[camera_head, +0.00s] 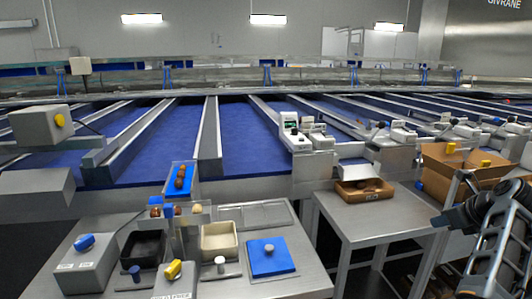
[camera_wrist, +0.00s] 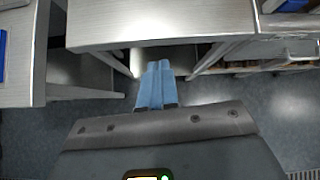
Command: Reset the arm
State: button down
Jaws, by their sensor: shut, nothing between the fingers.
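My gripper (camera_wrist: 157,68) shows in the wrist view with its two blue fingers together, shut and empty. It points toward the front edge of a grey metal table (camera_wrist: 150,22), with floor visible below and around it. In the head view my dark arm (camera_head: 492,240) is at the lower right, folded beside the right-hand table. The fingers cannot be made out in the head view.
A metal table (camera_head: 300,284) at the front left holds a black bin (camera_head: 143,247), a cream bin (camera_head: 220,240) and a blue pad (camera_head: 270,257). A second table (camera_head: 385,222) carries a brown box (camera_head: 364,191). Cardboard boxes (camera_head: 450,170) stand near my arm. Blue conveyor lanes (camera_head: 150,140) run behind.

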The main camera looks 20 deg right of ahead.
jog(key=s+a+f+n+g+h, duration=0.1)
jog(key=s+a+f+n+h, duration=0.2)
jog(key=s+a+f+n, duration=0.55)
jog(key=s+a+f+n+t, duration=0.1)
jog(key=s+a+f+n, duration=0.25)
jog(key=a+n, duration=0.25)
jog(key=s+a+f+n+t, duration=0.1)
jog(key=s+a+f+n, duration=0.1)
jog(key=s+a+n, duration=0.3)
jog(key=s+a+r+n+t+y, duration=0.1)
jog(key=s+a+r+n, duration=0.3)
jog(key=s+a+n, duration=0.2)
jog(key=s+a+r+n+t+y, duration=0.2)
jog(key=s+a+r+n, duration=0.3)
jog(key=a, duration=0.6)
jog(key=s+a+r+n+t+y, duration=0.2)
jog(key=s+a+r+n, duration=0.3)
jog(key=s+a+n, duration=0.2)
jog(key=shift+a, duration=1.25)
